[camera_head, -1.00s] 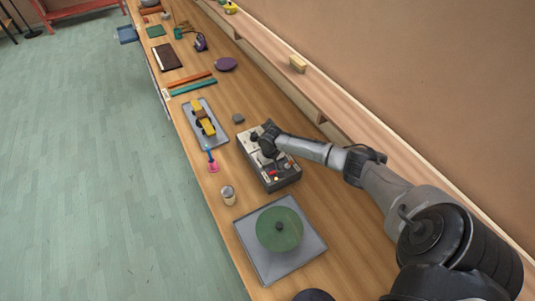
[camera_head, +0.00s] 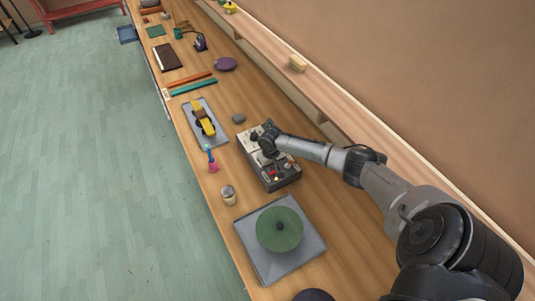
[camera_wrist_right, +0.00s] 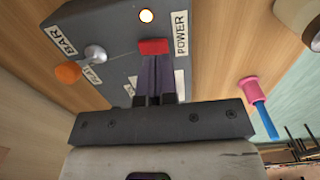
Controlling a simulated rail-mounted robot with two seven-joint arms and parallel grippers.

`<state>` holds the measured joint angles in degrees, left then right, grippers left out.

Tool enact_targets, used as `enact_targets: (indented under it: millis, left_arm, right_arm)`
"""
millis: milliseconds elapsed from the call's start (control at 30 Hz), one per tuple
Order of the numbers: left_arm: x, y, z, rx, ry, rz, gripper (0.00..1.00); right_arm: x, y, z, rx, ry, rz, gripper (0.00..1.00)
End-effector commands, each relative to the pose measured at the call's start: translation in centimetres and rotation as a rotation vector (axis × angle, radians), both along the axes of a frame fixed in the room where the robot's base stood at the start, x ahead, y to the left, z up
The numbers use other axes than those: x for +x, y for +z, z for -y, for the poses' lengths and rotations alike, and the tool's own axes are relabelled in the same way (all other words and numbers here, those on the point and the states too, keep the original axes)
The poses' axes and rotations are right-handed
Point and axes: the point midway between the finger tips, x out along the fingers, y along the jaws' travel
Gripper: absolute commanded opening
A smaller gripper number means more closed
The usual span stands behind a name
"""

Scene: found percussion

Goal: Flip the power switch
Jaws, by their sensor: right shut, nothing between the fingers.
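The control box (camera_head: 268,168) is dark grey and stands on the workbench in the head view. In the right wrist view its face (camera_wrist_right: 110,32) carries a red switch (camera_wrist_right: 153,46) beside a white label reading POWER (camera_wrist_right: 181,34). My right gripper (camera_wrist_right: 156,62) is shut and empty, its fingertips right at the red switch's lower edge; I cannot tell whether they touch. In the head view my right gripper (camera_head: 268,150) is over the box, its fingertips hard to make out. The switch's position is unclear. My left gripper is not in view.
A green disc (camera_head: 279,229) on a grey tray, a jar (camera_head: 228,195), a pink-and-blue item (camera_head: 211,160) and a tray with a yellow object (camera_head: 206,120) surround the box.

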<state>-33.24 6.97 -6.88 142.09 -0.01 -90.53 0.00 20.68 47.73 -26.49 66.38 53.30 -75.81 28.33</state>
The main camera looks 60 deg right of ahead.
Motion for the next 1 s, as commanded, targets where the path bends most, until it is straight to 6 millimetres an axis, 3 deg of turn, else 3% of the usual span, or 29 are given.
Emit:
enact_targets:
  millis: [1000]
  left_arm:
    - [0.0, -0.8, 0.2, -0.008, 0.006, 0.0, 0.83]
  right_arm:
    - [0.0, -1.5, 0.0, 0.0, -0.001, 0.001, 0.0]
